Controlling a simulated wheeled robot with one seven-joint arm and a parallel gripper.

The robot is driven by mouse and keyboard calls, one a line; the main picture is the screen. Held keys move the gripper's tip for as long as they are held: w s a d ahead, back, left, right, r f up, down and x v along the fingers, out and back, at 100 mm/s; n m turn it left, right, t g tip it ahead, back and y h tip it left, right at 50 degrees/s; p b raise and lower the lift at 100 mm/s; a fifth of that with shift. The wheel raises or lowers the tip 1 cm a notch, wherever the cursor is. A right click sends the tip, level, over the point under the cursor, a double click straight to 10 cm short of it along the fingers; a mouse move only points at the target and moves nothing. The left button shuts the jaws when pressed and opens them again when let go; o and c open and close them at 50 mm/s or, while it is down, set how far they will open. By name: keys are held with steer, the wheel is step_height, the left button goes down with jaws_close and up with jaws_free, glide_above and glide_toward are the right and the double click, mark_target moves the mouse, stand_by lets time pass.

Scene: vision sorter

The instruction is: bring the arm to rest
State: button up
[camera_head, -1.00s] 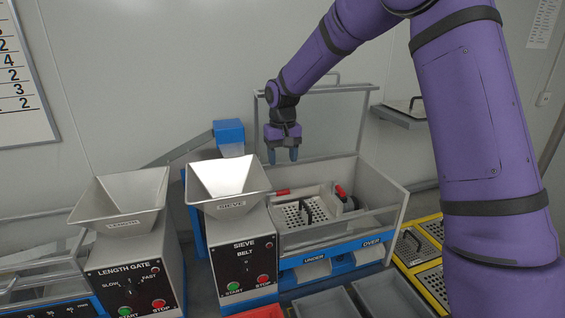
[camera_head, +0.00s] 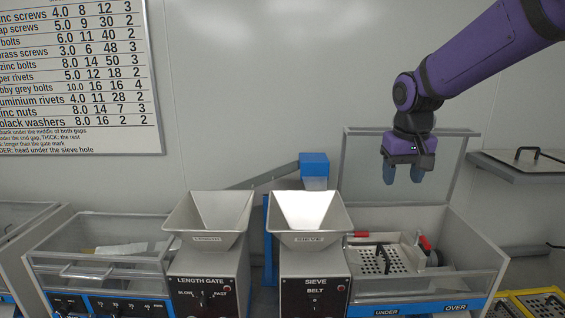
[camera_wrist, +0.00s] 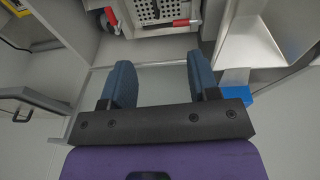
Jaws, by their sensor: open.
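My gripper (camera_head: 403,172) is in the upper right of the head view, pointing down, above the back of the sieve machine's open box (camera_head: 470,240). Its blue fingers are apart with nothing between them. In the wrist view my gripper (camera_wrist: 163,82) also shows open and empty, with a pale surface behind the fingers. My purple arm reaches in from the upper right. A perforated sieve plate (camera_head: 375,262) with a dark handle lies in the box below, clear of the fingers.
The sieve hopper (camera_head: 310,215) and length gate hopper (camera_head: 208,215) stand left of the gripper. A raised clear lid (camera_head: 360,165) stands behind it. A shelf (camera_head: 520,165) with a handled plate is at right. A printed chart (camera_head: 75,80) hangs on the wall.

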steer(key=s+d+r+t, duration=0.1)
steer(key=s+d+r, duration=0.1)
steer(key=s, duration=1.1)
steer(key=s+d+r+t, duration=0.2)
steer(key=s, duration=1.1)
steer(key=shift+s+t+y, duration=0.3)
steer(key=shift+d, duration=0.1)
